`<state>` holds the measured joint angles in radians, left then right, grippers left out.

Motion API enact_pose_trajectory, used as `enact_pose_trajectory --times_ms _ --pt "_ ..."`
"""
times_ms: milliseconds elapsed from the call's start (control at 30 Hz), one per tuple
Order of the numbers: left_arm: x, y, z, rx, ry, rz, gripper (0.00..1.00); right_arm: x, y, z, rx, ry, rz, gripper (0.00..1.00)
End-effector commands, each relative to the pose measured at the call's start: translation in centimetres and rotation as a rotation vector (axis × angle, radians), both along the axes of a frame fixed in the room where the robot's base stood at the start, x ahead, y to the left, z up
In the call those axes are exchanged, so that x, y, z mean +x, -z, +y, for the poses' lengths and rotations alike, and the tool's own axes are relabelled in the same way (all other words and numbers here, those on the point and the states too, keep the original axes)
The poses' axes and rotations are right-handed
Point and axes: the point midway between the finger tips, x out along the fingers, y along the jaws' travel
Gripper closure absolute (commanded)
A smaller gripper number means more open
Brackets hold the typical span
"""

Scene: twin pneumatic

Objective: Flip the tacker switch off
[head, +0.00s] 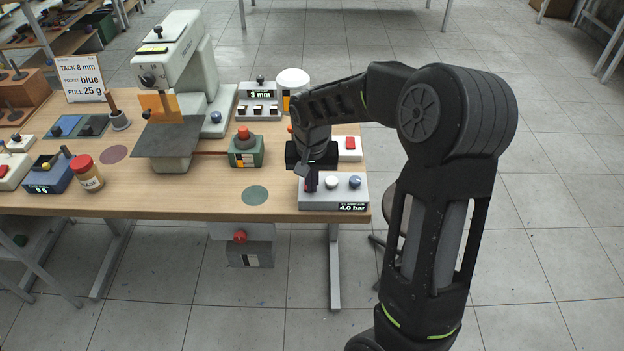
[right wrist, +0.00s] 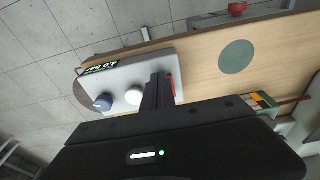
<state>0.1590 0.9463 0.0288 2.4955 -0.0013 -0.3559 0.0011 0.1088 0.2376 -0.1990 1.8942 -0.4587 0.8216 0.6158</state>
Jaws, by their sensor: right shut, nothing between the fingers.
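My right gripper (head: 311,184) points down over the left end of a grey control box (head: 333,201) reading "4.0 bar", at the table's front right. Its fingers are shut and empty. The box has a white knob (head: 331,182) and a blue knob (head: 355,182). In the right wrist view the fingers (right wrist: 158,90) are beside the white knob (right wrist: 133,96), with a red part (right wrist: 172,86) partly hidden behind them. I cannot tell whether they touch it. A white box with a red switch (head: 350,143) stands behind, partly hidden by my gripper. Neither is readably labelled as the tacker switch. My left gripper is out of view.
A large grey-white machine (head: 185,60) stands on the wooden table (head: 200,205). A green box with a red-orange button (head: 244,133) is left of my gripper. A green disc (head: 255,195) lies flat at the front. A jar (head: 88,175) is at left.

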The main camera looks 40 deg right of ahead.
Motion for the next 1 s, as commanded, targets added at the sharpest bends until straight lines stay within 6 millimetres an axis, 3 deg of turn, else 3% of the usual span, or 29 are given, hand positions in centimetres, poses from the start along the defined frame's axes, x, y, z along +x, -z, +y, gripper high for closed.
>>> enact_pose_trajectory --times_ms 1000 --pt "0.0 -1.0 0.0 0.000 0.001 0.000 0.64 1.2 -1.0 -1.0 0.000 0.001 0.000 1.00"
